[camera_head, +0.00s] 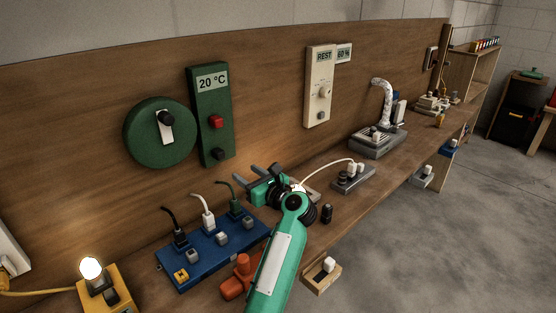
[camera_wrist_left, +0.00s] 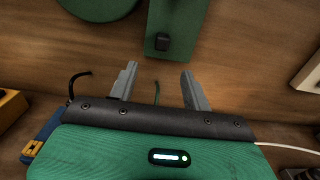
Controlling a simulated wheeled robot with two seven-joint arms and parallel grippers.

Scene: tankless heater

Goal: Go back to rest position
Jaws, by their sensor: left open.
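My left gripper (camera_head: 256,170) is open and empty in the head view, held over the bench in front of the wooden back panel, beyond the blue socket board. In the left wrist view its two grey fingers (camera_wrist_left: 158,72) are spread apart with nothing between them. They point toward the back panel, below the green control panel (camera_head: 211,115), which reads "20 °C" and carries a red button and a black knob. That black knob (camera_wrist_left: 163,42) also shows in the left wrist view. A round green dial (camera_head: 147,145) with a white-and-black switch sits left of the panel. My right gripper is not in view.
The blue board (camera_head: 208,265) with several plugs and knobs lies left of my forearm. A lit bulb (camera_head: 91,268) stands on a yellow box. A cream "REST" panel (camera_head: 319,105), a grey plug strip (camera_head: 353,179) and a grey device (camera_head: 376,145) lie farther right. Open floor is at right.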

